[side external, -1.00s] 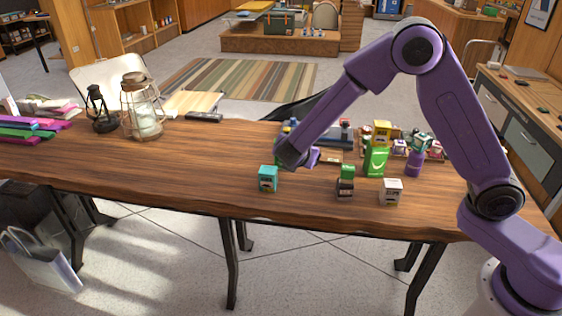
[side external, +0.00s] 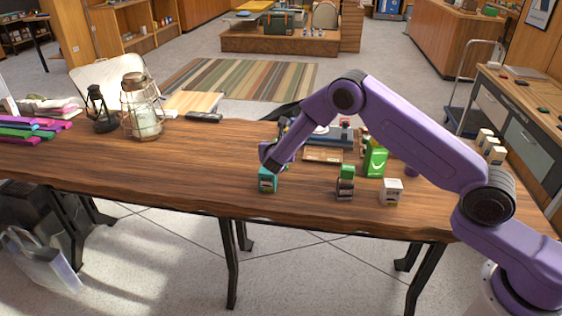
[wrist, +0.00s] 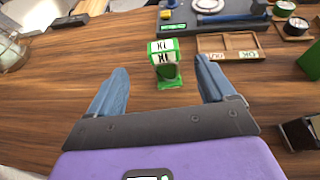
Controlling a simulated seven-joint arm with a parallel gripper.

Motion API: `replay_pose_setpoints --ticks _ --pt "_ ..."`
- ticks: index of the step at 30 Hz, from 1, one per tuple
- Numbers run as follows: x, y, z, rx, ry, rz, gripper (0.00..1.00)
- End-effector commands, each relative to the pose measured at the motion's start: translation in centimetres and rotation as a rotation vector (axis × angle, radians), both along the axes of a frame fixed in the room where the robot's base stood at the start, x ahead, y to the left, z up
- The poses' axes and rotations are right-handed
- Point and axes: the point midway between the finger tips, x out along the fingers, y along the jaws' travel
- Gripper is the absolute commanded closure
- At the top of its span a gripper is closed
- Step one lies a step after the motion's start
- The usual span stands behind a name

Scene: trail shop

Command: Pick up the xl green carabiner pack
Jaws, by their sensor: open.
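A green pack (wrist: 166,64) with white panels and black marks stands on the table in the wrist view, ahead of my gripper and between the lines of its fingers. My gripper (wrist: 160,82) has its two blue fingers wide apart, with nothing held. In the side view my gripper (side external: 268,156) is low over the table, just above a small teal-green box (side external: 267,181). This box may be the same pack, but I cannot tell for certain. A taller bright green pack (side external: 375,161) stands farther right, partly covered by my arm.
A dark-and-green box (side external: 345,185) and a white box (side external: 392,191) stand near the front edge. A compartment tray (wrist: 230,46) and a dark mat (wrist: 215,18) with tools lie beyond. A caged lantern (side external: 142,112) stands left. The table between lantern and gripper is mostly clear.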

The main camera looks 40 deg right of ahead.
Motion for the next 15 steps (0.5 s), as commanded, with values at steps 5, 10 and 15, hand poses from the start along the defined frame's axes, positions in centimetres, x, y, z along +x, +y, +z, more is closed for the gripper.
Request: replay_pose_setpoints --ticks 5,10,15 --pt "1.8 -1.5 -1.0 0.0 0.0 -0.001 0.17" --pt "2.4 -2.0 -1.3 0.0 0.0 -0.001 0.17" --pt "3.4 -3.1 -2.3 0.0 0.0 -0.003 0.17"
